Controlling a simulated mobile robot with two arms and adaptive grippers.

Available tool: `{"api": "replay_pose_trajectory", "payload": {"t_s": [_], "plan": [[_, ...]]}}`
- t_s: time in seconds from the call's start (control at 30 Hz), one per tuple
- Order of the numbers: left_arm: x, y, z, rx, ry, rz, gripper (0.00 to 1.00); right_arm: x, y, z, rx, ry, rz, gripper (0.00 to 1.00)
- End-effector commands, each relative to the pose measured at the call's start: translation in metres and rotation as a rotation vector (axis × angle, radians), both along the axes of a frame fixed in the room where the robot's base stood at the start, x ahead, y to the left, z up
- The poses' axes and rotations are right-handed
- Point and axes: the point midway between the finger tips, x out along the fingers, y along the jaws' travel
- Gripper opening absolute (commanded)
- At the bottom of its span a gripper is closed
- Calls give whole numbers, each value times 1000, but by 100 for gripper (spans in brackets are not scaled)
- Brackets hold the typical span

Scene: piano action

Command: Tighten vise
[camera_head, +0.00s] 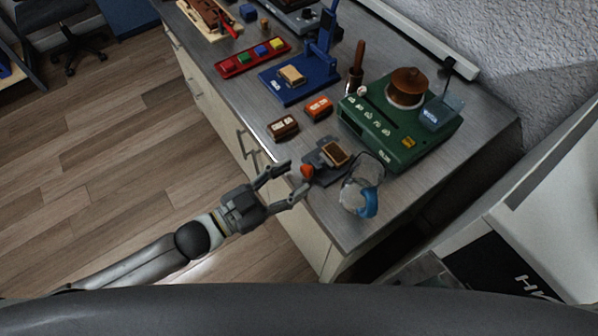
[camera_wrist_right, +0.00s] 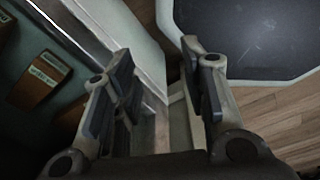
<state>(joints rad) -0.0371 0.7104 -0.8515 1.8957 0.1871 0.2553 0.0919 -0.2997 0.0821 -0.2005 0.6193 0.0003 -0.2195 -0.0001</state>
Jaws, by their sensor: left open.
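The vise (camera_head: 322,166) is a small dark grey device near the front edge of the bench, with an orange-red knob (camera_head: 307,171) on its left side and a brown block (camera_head: 335,153) at its top. My left gripper (camera_head: 283,182) is open, its two fingers pointing at the knob from the left, just off the bench edge. Whether a finger touches the knob I cannot tell. My right gripper (camera_wrist_right: 165,88) shows in the right wrist view with its fingers spread apart and nothing visible between them. It is not visible in the head view.
Behind are a green machine (camera_head: 400,125), a brown block (camera_head: 283,127), an orange block (camera_head: 318,107), a blue stand (camera_head: 290,90) and a red tray (camera_head: 252,57). The bench's front right corner is bare.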

Motion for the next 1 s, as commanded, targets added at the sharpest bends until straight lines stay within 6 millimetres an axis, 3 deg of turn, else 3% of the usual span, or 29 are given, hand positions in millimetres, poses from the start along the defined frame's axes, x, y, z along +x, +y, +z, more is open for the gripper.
{"api": "replay_pose_trajectory", "payload": {"t_s": [0.2,0.4,1.0], "plan": [[-30,41,-2,4,4,0,49,0,1,0,1,0,-1,40],[-47,64,-1,2,3,0,49,0,1,0,2,0,-1,40],[-53,73,0,0,0,0,49,0,2,0,2,0,-1,40]]}}
